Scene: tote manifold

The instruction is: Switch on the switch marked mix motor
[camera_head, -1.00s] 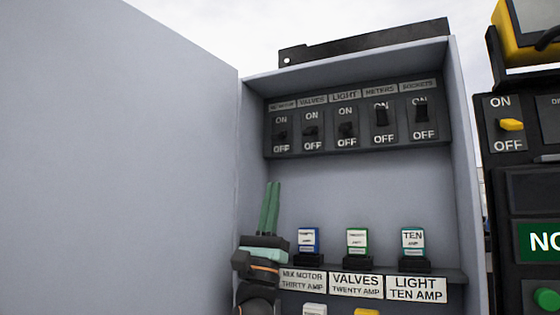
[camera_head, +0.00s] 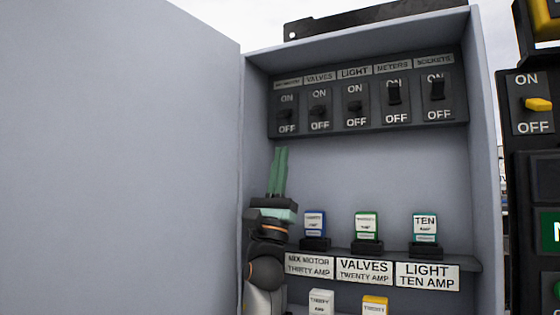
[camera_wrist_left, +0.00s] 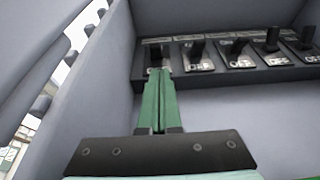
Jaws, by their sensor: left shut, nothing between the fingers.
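The mix motor switch (camera_head: 287,114) is the leftmost of the row on the black switch panel (camera_head: 350,128) inside the grey cabinet. Its small label is hard to read. Its lever appears to be down, toward OFF. My left gripper (camera_head: 280,149) points upward just below this switch, with its green fingers together and empty. In the left wrist view the fingertips (camera_wrist_left: 159,72) overlap the foot of the leftmost switch (camera_wrist_left: 155,55) and partly hide it. I cannot tell whether they touch it. My right gripper is not in view.
The valves (camera_head: 318,110) and light (camera_head: 355,106) levers look down; meters (camera_head: 393,94) and sockets (camera_head: 437,90) are up. A shelf (camera_head: 463,262) with coloured fuses lies below. The cabinet's left wall (camera_head: 257,105) is close to my gripper. Space between panel and fuses is clear.

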